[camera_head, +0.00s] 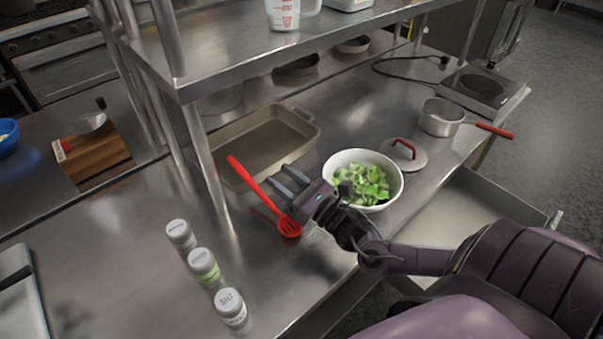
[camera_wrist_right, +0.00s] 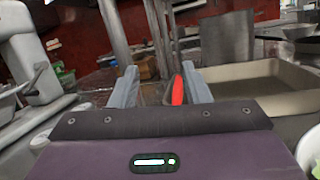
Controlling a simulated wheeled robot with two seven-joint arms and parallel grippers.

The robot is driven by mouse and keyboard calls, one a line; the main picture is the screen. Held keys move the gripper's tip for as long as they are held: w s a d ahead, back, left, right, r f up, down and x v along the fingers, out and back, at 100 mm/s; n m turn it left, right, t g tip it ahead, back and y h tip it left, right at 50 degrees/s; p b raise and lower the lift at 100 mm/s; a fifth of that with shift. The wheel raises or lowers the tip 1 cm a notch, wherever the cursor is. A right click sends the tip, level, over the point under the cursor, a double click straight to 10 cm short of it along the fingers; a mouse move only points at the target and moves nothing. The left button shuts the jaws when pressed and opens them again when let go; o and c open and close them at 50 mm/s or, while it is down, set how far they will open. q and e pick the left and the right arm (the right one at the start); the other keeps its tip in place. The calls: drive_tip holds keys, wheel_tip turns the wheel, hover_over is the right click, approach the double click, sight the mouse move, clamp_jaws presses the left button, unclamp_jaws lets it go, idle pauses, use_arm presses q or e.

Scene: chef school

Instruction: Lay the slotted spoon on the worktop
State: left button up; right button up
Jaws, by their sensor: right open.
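The red slotted spoon (camera_head: 262,197) is tilted, its slotted head low at the worktop (camera_head: 130,255) and its handle rising up and left, overlapping the roasting pan's near corner. I cannot tell whether the handle rests on the pan's rim. My right gripper (camera_head: 282,181) is open just to the right of the spoon's handle, fingers pointing toward it. In the right wrist view the red spoon (camera_wrist_right: 178,91) shows between the open fingers, close to the right-hand one. My left gripper is not in view.
A roasting pan (camera_head: 303,118) lies behind the spoon. A white bowl (camera_head: 387,203) of chopped greens stands right of my gripper, near a lid (camera_head: 410,160) and saucepan (camera_head: 438,121). Several spice jars (camera_head: 203,264) stand front left. An upper shelf (camera_head: 235,70) and its post bound the space.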

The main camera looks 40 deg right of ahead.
drive_tip(key=v, duration=0.6)
drive_tip(key=shift+b, duration=0.4)
